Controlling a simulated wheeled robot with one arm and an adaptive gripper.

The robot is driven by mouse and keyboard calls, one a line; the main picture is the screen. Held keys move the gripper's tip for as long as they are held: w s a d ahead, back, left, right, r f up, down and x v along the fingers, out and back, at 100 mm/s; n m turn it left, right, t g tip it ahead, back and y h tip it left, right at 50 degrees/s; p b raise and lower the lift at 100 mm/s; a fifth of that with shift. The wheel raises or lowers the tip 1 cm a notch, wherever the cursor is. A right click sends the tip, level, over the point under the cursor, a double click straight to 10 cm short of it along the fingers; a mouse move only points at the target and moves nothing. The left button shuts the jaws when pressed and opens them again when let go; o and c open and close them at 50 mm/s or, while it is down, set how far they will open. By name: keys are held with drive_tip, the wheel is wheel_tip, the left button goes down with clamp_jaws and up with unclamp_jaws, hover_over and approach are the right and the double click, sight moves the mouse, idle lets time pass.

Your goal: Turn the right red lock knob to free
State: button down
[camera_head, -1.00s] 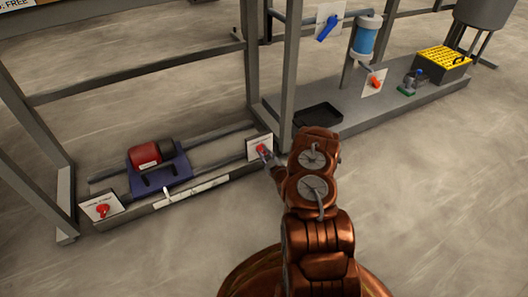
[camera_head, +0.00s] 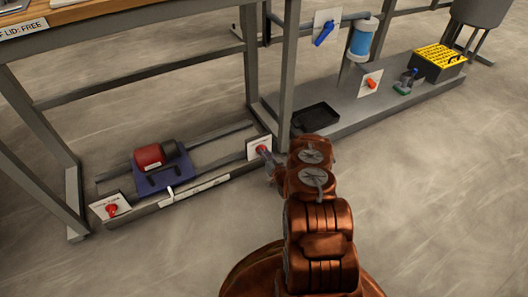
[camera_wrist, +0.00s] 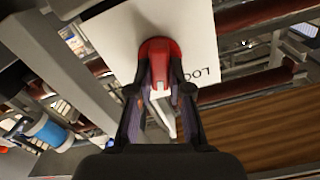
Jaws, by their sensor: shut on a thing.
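The right red lock knob (camera_head: 262,149) sits on a white plate (camera_head: 254,144) at the right end of the low rail frame. In the wrist view the red knob (camera_wrist: 159,60) lies between the two dark fingers of my gripper (camera_wrist: 160,95), which is shut on it. The plate (camera_wrist: 112,35) behind it carries lettering, partly hidden, of which "LOC" shows. In the head view my copper arm covers part of the area right of the knob. The left red lock knob (camera_head: 112,209) is on its own white plate at the rail's left end.
A red and black motor on a blue carriage (camera_head: 163,178) sits on the rails between the knobs. A grey frame post (camera_head: 288,75) rises close behind the right knob.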

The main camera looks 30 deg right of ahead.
drive_tip(key=shift+d+m, duration=0.15)
drive_tip(key=shift+m, duration=1.35)
drive_tip(key=c, duration=1.1)
unclamp_jaws()
drive_tip(key=shift+s, duration=0.1)
drive_tip(key=s, duration=0.8)
drive_tip(key=s+a, duration=0.1)
drive_tip(key=s, duration=0.2)
drive_tip(key=shift+s, duration=0.4)
drive_tip(key=shift+w, duration=0.1)
